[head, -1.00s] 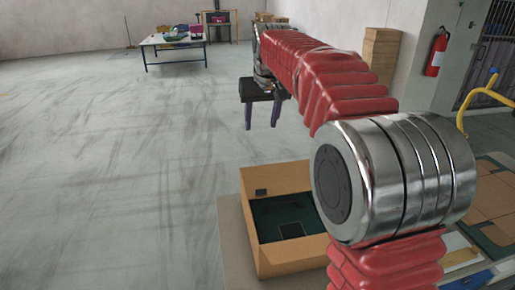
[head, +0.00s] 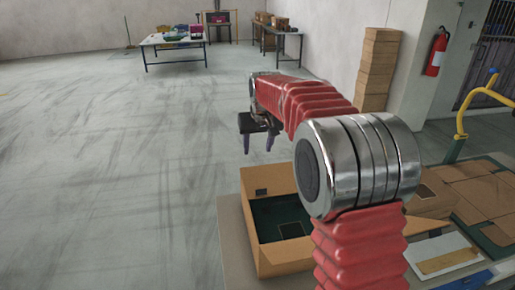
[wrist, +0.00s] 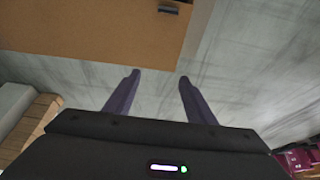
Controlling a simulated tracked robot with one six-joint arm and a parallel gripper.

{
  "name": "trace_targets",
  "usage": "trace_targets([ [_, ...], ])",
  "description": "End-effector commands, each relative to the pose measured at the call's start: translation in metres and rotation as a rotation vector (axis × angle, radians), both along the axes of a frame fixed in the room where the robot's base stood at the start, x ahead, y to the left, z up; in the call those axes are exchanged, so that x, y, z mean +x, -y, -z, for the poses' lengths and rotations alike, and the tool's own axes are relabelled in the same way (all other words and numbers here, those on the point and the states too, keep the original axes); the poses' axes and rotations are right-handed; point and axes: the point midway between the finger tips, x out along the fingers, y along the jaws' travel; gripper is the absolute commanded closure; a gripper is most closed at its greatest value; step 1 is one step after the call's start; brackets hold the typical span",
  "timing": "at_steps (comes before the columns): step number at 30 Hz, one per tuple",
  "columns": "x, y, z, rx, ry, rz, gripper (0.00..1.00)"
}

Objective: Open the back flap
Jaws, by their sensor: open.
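An open brown cardboard box (head: 290,257) with a dark green inside stands on a table in the head view. Its far side (head: 280,181) stands up and bears a small dark patch; I cannot tell where wall ends and back flap begins. In the wrist view a flat cardboard panel (wrist: 90,40) fills the upper left, with a dark patch at its top right. My gripper (head: 258,150) is beyond the box's far side and above it, fingers pointing down. In the wrist view my gripper (wrist: 158,77) is open and empty, its fingertips apart from the panel.
A stack of cartons (head: 380,70) is by the wall. The floor left of the table is clear.

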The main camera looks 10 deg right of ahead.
Motion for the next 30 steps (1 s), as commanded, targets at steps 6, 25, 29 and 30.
trace_targets([
  [6, 0.0043, 0.0, 0.01, 0.0, 0.001, 0.0, 0.5],
  [25, 0.0042, 0.0, 0.0096, 0.0, 0.001, 0.0, 0.78],
  [29, 0.0042, 0.0, 0.0096, 0.0, 0.001, 0.0, 0.87],
  [30, 0.0042, 0.0, 0.0096, 0.0, 0.001, 0.0, 0.9],
])
